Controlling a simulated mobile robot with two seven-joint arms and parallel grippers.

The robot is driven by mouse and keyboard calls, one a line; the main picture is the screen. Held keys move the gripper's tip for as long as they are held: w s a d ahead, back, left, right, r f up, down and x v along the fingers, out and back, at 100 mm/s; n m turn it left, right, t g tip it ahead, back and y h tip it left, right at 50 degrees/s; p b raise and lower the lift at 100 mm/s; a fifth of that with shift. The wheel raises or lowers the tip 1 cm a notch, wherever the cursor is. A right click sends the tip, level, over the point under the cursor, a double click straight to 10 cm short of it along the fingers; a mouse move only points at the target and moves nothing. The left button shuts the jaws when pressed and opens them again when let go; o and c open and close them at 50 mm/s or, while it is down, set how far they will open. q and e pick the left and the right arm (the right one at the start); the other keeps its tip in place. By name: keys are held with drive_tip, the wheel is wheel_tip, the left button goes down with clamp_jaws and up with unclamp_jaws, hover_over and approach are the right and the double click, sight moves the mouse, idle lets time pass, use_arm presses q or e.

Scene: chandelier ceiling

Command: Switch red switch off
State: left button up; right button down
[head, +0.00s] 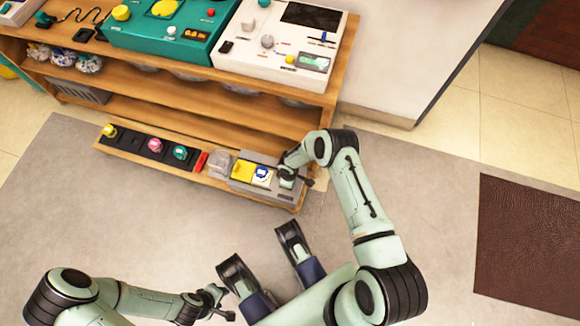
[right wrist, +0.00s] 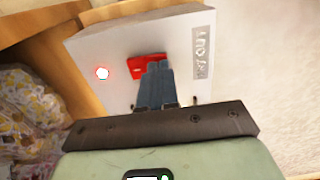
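The red switch (right wrist: 149,66) sits on the face of a grey-white box (right wrist: 125,45) in the right wrist view. In the head view my right gripper (head: 290,172) is at the right end of the low shelf, and the switch is hidden. My left gripper (head: 222,301) is open and empty over the floor.
A wooden shelf unit (head: 150,88) carries a green panel (head: 165,38) and a white panel (head: 240,50) on top. Its low shelf holds a dark strip with coloured knobs (head: 150,144) and a grey unit (head: 240,189). Bagged items (right wrist: 30,110) lie left of the box.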

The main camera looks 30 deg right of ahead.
drive_tip(key=shift+f, duration=0.2)
drive_tip(key=shift+r+p, duration=2.1)
drive_tip(key=shift+r, duration=1.45)
